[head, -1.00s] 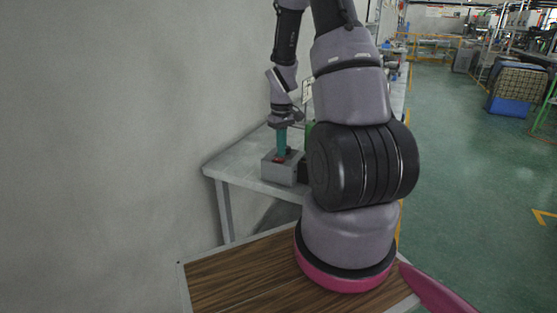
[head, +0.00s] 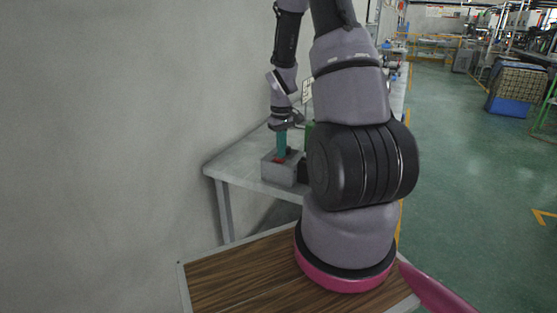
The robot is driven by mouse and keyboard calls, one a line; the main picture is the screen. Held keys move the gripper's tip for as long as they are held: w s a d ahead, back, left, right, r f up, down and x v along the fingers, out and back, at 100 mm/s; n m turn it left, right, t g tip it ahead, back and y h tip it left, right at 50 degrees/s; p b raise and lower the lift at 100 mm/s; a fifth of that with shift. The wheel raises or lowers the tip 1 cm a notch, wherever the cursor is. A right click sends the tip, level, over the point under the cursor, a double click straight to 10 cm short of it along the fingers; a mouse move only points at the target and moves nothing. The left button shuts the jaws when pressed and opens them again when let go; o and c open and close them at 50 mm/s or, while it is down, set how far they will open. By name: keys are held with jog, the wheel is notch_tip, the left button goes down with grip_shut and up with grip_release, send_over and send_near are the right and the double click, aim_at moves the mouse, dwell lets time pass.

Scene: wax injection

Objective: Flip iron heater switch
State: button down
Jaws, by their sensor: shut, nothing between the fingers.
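The iron heater switch appears as a small red piece (head: 279,160) on top of a grey box (head: 279,173), which stands on the grey table (head: 240,165). My gripper (head: 282,155) points down at the box top, with its teal fingers shut and empty. The fingertips are at or just above the red piece; I cannot tell whether they touch it. The fingers partly cover the red piece, so its tilt cannot be made out.
A dark object (head: 303,171) and a green object (head: 309,129) stand right of the box, partly hidden by my arm. A grey wall (head: 100,150) runs close along the left. The green floor (head: 460,180) at the right is open.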

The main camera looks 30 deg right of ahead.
jog(key=shift+f, duration=0.5)
jog(key=shift+r, duration=3.5)
jog(key=shift+r, duration=0.1)
notch_tip(320, 180, up, 7)
jog(key=m+t, duration=0.1)
send_over(281, 160)
jog(key=a, duration=0.2)
jog(key=s+a+r+m+t, duration=0.2)
jog(key=s+a+r, duration=0.25)
jog(key=r, duration=0.55)
jog(key=s+a+r+m+t+y, duration=0.1)
jog(key=s+a+r+t, duration=0.1)
jog(key=s+r, duration=0.3)
jog(key=s+a+r+m+t+y, duration=0.1)
jog(key=s+a+r, duration=0.3)
jog(key=s, duration=0.6)
notch_tip(281, 160, up, 2)
jog(key=shift+a+r+m+t, duration=0.15)
jog(key=shift+a+m+t, duration=0.25)
jog(key=shift+t, duration=0.2)
